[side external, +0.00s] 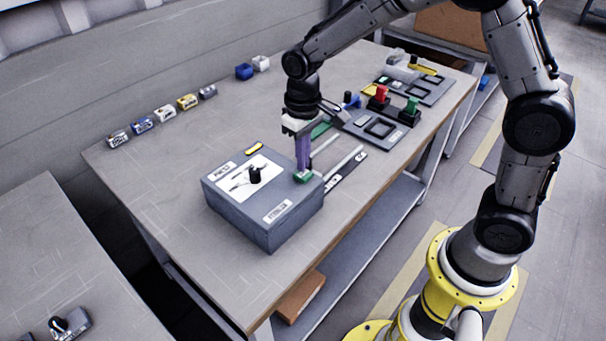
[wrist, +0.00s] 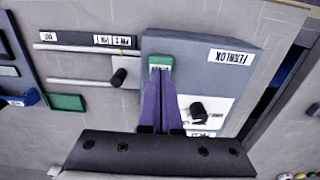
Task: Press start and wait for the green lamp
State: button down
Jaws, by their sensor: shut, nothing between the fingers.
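A grey box (side external: 262,220) stands on the workbench with a white panel and a black knob (side external: 255,174) on its top. A green button (side external: 303,177) sits at the box's right edge in the side view; it also shows in the wrist view (wrist: 160,62). My gripper (side external: 303,168) points down with its purple fingers closed together, and the tips are at the green button. In the wrist view my gripper (wrist: 160,75) covers the button's near side. I cannot tell whether the button is pressed in. I cannot make out a lit green lamp.
Beside the box is a slide with rails (side external: 346,160) and a black knob (wrist: 119,76). Red (side external: 381,93) and green (side external: 411,106) pieces stand on panels further back. Several small labelled blocks (side external: 164,113) line the bench's left edge. The bench front left is clear.

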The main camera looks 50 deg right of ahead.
jog(key=shift+r, duration=2.7)
notch_tip(320, 180, up, 6)
